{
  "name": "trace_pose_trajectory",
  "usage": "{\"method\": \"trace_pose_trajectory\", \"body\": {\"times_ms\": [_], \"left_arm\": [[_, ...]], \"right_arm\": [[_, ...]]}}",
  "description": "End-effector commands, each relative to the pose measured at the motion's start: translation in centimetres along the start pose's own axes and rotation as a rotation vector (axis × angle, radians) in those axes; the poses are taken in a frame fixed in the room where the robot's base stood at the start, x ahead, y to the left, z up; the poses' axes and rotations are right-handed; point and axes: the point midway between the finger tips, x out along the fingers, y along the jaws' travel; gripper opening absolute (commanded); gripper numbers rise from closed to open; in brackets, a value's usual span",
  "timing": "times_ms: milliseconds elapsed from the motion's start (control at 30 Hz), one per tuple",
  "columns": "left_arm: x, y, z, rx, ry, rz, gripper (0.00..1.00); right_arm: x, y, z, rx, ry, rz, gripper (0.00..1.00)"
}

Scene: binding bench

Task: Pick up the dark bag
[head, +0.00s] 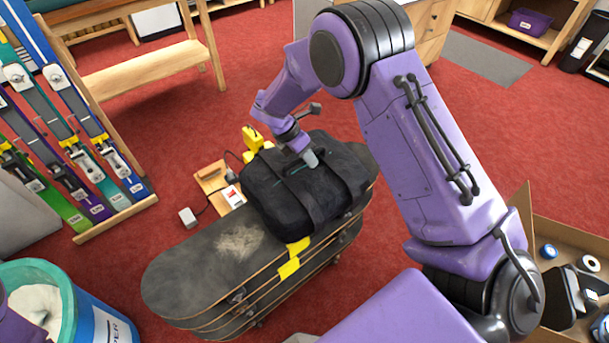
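The dark bag (262,198) is black and soft-sided, with straps across its top. It lies on a stack of skateboards (205,262) near the middle of the head view. My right gripper (309,158) points down at the top of the bag, by its strap. Its grey tip appears to touch or nearly touch the bag; contact is unclear. The fingers are too small and overlapped to tell whether they are open or shut. My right forearm passes to the right of the bag. My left gripper is not in view.
Yellow straps (289,268) cross the skateboard stack beside the bag. A wooden block with a small device (232,196) lies behind it. A ski rack (118,218) stands left, a blue-green bin (85,318) front left, and a cardboard box (520,205) right. Red carpet is open behind.

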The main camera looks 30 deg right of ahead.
Motion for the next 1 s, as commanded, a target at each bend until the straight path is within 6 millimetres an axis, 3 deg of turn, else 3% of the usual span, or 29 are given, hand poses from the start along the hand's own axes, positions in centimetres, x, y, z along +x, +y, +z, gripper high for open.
{"method": "trace_pose_trajectory", "body": {"times_ms": [67, 167, 200, 1000], "left_arm": [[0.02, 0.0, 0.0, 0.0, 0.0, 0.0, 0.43], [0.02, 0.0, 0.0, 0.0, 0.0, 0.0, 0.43], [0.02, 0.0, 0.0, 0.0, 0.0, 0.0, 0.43], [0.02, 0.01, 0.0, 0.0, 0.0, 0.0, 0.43]], "right_arm": [[-0.02, 0.01, -0.01, 0.0, 0.0, 0.0, 0.29], [-0.03, 0.01, -0.01, -0.001, 0.0, 0.0, 0.03], [-0.04, 0.01, -0.01, -0.001, 0.0, 0.0, 0.0], [-0.09, 0.03, 0.03, 0.0, -0.001, 0.001, 0.0]]}}
